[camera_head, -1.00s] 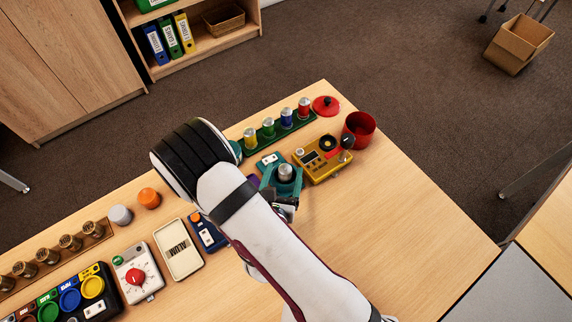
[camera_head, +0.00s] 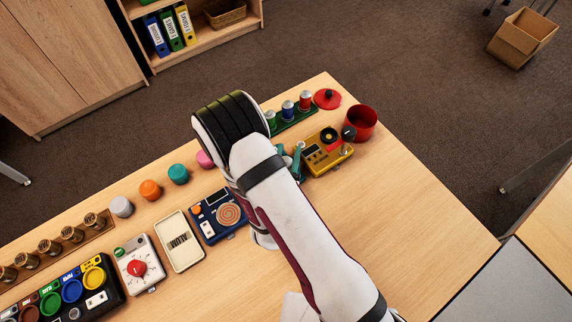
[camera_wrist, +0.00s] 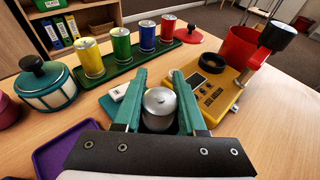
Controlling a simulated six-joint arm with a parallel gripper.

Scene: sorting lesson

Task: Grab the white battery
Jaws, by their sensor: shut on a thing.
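In the wrist view the white battery (camera_wrist: 160,101), with a silvery top, stands upright between the two teal fingers of my gripper (camera_wrist: 159,88). The fingers are shut on its sides. Its lower part is hidden by the gripper, and I cannot tell whether it touches what is beneath. In the head view my arm hides the battery; only a bit of the teal gripper (camera_head: 298,160) shows beside the arm, left of the yellow device.
A green rack (camera_wrist: 124,71) with yellow, green, blue and red batteries stands behind. A yellow device (camera_wrist: 222,95) and a red cup (camera_wrist: 240,47) are at right. A teal lidded pot (camera_wrist: 46,86) and purple tray (camera_wrist: 62,148) are at left. The table's front right is clear.

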